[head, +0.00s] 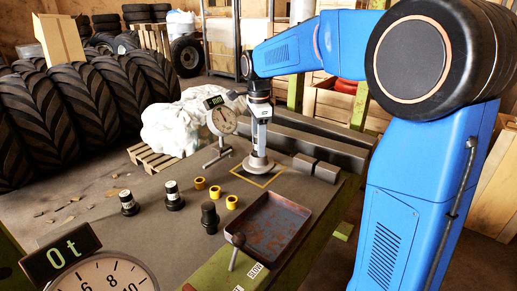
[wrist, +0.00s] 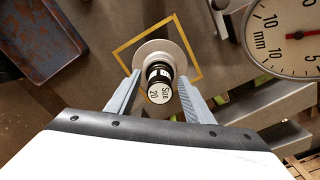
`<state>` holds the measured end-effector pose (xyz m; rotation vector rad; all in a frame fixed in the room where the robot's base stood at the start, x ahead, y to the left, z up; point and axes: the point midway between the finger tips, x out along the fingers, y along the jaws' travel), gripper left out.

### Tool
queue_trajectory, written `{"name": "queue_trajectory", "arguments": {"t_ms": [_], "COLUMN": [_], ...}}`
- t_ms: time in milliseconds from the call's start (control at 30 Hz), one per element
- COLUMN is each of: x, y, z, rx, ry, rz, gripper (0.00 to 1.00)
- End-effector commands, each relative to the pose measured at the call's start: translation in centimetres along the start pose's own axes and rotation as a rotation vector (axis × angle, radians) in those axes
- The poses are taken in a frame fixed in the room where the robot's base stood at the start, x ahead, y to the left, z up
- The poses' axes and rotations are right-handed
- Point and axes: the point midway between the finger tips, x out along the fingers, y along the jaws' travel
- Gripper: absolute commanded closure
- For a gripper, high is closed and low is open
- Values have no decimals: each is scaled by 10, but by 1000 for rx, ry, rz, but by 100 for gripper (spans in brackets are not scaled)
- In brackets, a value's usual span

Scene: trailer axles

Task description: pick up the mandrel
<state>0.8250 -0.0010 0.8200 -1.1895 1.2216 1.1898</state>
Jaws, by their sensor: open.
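A black cylinder with a pale label on top reading "Size 20", which I take for the mandrel (wrist: 159,85), stands on a round pale disc (wrist: 180,53) inside a yellow square outline. My gripper (wrist: 158,78) points down over it, with one finger on each side. The fingers are open, and I see gaps between them and the cylinder. In the head view my gripper (head: 261,138) is above the disc (head: 258,163), and its fingers mostly hide the cylinder. Similar black pieces (head: 129,203) (head: 173,196) (head: 209,218) stand further left on the bench.
A dial gauge on a stand (head: 222,122) is close beside my gripper. Several yellow rings (head: 215,192) lie near a rusty tray (head: 268,222) at the bench front. Grey metal bars (head: 318,140) lie behind on the right. A large dial (head: 102,275) is at lower left.

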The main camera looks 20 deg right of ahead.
Motion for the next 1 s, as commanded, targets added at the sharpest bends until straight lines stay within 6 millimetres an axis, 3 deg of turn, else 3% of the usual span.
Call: {"name": "queue_trajectory", "arguments": {"t_ms": [233,400,433,767,1000], "x": [1,1,1,-4,-37], "y": [0,0,0,0,-1], "z": [0,0,0,0,0], "rx": [0,0,0,0,0], "ry": [0,0,0,0,-1], "rz": [0,0,0,-2,-5], "gripper": [55,96,100,100,100]}}
